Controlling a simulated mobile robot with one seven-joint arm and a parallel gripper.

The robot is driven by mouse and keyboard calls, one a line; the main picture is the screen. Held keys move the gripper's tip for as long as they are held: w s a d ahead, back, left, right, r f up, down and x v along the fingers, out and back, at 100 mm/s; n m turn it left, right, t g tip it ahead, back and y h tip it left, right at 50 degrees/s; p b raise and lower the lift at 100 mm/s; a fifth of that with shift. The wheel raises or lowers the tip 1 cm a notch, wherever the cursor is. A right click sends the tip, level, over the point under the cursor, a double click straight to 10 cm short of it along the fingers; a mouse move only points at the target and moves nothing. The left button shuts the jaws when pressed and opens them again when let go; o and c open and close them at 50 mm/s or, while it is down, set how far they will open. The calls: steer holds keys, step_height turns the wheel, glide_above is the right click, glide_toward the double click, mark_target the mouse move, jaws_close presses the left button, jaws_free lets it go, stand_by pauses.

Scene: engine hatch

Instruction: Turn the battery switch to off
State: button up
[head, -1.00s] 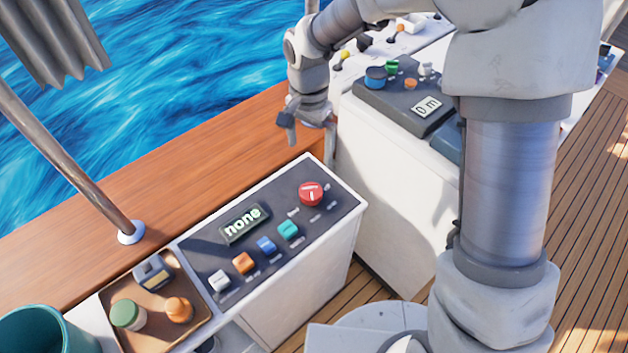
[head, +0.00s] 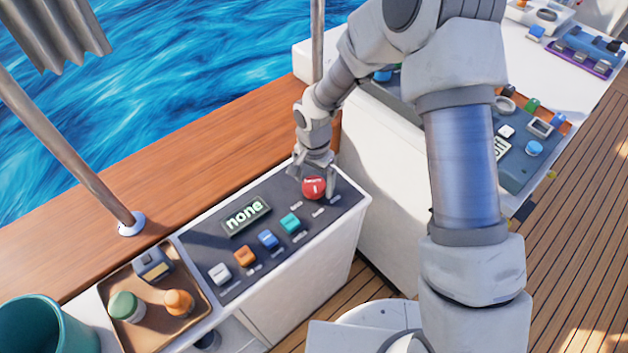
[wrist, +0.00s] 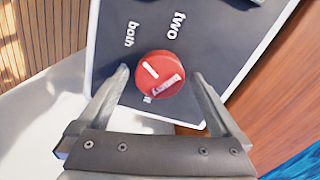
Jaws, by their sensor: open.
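The battery switch is a red round knob (head: 314,188) with a white pointer mark, at the far right end of the dark panel (head: 262,262). In the wrist view the knob (wrist: 160,74) lies between the fingertips, with the labels "both" and "two" beside it on the panel. Its white mark points up and left there, towards the space between those labels and the knob's centre. My gripper (head: 313,178) is open, with one finger on each side of the knob. I cannot tell whether the fingers touch it. The display (head: 246,215) reads "none".
White, orange, blue and teal buttons (head: 268,240) line the panel's front. A wooden rail (head: 215,140) runs behind. A white console (head: 385,170) stands to the right.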

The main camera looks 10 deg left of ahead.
steer(key=c, duration=1.3)
steer(key=shift+n, duration=0.4)
steer(key=n+b, duration=0.1)
steer(key=n, duration=1)
steer(key=shift+n, duration=0.4)
steer(key=n, duration=0.5)
steer(key=shift+p, duration=0.4)
steer(key=n+p, duration=0.1)
steer(key=n, duration=0.5)
steer(key=shift+n, duration=0.3)
